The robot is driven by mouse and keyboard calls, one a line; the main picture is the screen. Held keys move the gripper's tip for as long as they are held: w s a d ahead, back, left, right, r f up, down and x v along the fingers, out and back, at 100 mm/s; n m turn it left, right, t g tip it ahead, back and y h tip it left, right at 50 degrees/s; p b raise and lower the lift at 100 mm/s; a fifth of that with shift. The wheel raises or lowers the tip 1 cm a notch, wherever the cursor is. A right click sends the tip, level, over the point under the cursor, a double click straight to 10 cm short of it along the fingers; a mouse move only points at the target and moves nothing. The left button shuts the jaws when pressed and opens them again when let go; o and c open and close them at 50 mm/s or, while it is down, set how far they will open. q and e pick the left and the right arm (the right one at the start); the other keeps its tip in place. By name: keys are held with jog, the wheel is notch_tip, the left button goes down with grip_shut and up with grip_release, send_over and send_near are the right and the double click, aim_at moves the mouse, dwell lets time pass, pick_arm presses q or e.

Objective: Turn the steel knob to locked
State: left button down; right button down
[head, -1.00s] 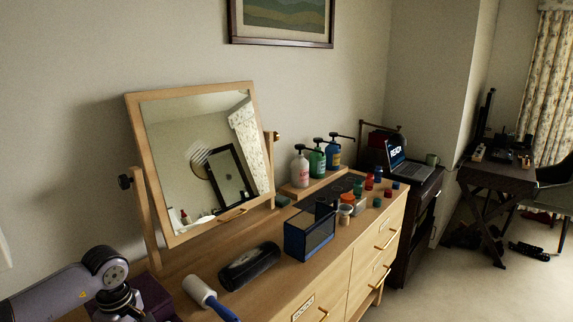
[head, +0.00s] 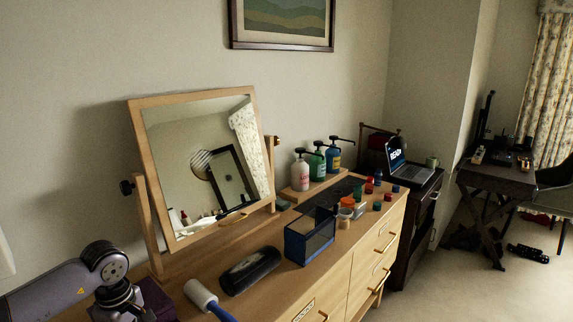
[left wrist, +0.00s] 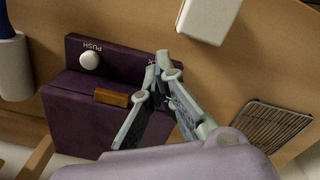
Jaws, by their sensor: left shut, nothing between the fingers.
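A dark purple box (left wrist: 85,115) with a raised back strip (left wrist: 110,62) shows in the left wrist view. A round pale button (left wrist: 90,61) beside the word PUSH and a tan block (left wrist: 111,98) are on it. My left gripper (left wrist: 164,66) is shut, its fingertips over the right end of the strip, where part of a label shows. No steel knob is plainly visible; the gripper hides that end. Contact cannot be told. In the head view the purple box (head: 157,299) is partly behind my left arm, at the lower left. My right gripper is out of view.
A tilting mirror (head: 200,165) stands behind on the wooden dresser (head: 275,290). A lint roller (head: 201,295), a black case (head: 250,270) and a blue-edged bin (head: 309,238) lie to the right. In the left wrist view, a white object (left wrist: 208,18) is close to the gripper.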

pick_arm(q)
notch_tip(320, 180, up, 3)
jog(key=shift+p, duration=0.55)
